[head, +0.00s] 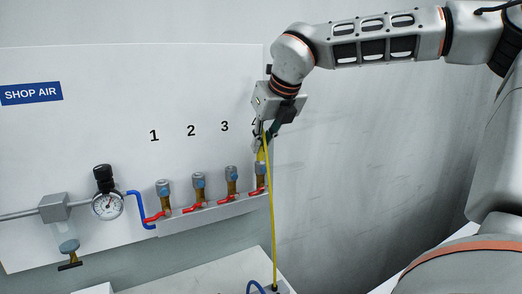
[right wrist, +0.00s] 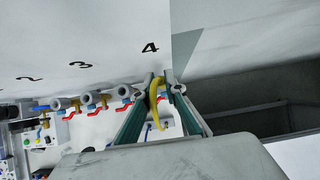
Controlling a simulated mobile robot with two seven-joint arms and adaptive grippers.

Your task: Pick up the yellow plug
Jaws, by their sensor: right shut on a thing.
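The yellow plug (head: 261,156) is at the outlet under the number 4, at the right end of the manifold. Its yellow hose (head: 271,215) hangs down to the bench below. My right gripper (head: 264,140) comes down from above and is shut on the plug. In the right wrist view the yellow plug and hose (right wrist: 155,95) show between the two green-sided fingers (right wrist: 160,82). I cannot tell whether the plug is seated in outlet 4 or just above it. My left gripper is in neither view.
Outlets 1 (head: 164,194), 2 (head: 198,187) and 3 (head: 232,180), with red-handled valves, stand in a row left of the gripper. A pressure gauge (head: 107,206) and blue pipe are further left. A white bench (head: 205,275) lies below. The grey wall right is bare.

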